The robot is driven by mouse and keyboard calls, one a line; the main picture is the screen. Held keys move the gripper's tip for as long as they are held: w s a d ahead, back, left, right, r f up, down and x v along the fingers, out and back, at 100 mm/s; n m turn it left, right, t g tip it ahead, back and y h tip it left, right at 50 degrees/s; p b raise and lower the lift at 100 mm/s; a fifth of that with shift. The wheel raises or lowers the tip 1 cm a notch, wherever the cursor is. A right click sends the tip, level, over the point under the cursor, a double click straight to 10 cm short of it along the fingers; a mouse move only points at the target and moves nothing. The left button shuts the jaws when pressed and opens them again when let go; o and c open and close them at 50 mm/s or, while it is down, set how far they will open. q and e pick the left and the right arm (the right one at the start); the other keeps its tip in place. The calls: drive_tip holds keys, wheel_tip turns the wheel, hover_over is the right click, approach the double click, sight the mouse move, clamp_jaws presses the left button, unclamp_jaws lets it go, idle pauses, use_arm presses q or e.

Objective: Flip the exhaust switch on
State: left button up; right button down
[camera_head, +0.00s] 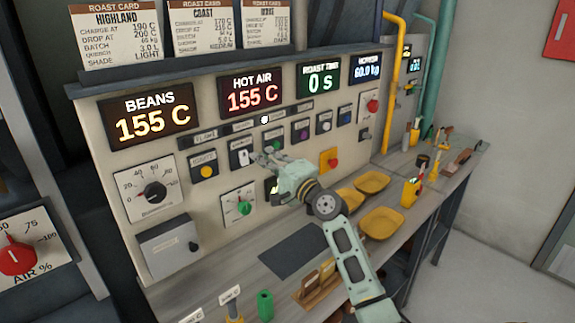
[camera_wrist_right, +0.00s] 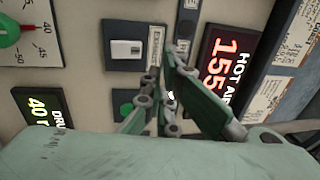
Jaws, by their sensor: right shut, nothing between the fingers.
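The likely exhaust switch (camera_head: 242,158) is a white rocker on a dark plate in the control panel, below the HOT AIR display. Its label is too small to read surely. It also shows, rotated, in the right wrist view (camera_wrist_right: 126,48), unobstructed. My right gripper (camera_head: 260,160) is shut and empty, its fingertips close beside the switch plate on its right in the head view. The wrist view shows the green fingers (camera_wrist_right: 160,78) beside the plate; I cannot tell whether they touch the panel. My left gripper is not in view.
A yellow button (camera_head: 206,171) and a green-knobbed dial (camera_head: 243,208) are near the switch. A red button on a yellow plate (camera_head: 330,161) is right of my gripper. Yellow trays (camera_head: 381,222) and a green cylinder (camera_head: 265,306) stand on the counter (camera_head: 215,278) below.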

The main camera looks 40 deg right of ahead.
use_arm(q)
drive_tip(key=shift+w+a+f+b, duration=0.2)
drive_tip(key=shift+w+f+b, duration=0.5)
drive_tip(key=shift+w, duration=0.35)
use_arm(e)
drive_tip(key=s, duration=0.6)
drive_tip(key=shift+s+d+r, duration=0.15)
drive_tip(key=shift+s+r, duration=0.2)
drive_tip(key=shift+r, duration=0.1)
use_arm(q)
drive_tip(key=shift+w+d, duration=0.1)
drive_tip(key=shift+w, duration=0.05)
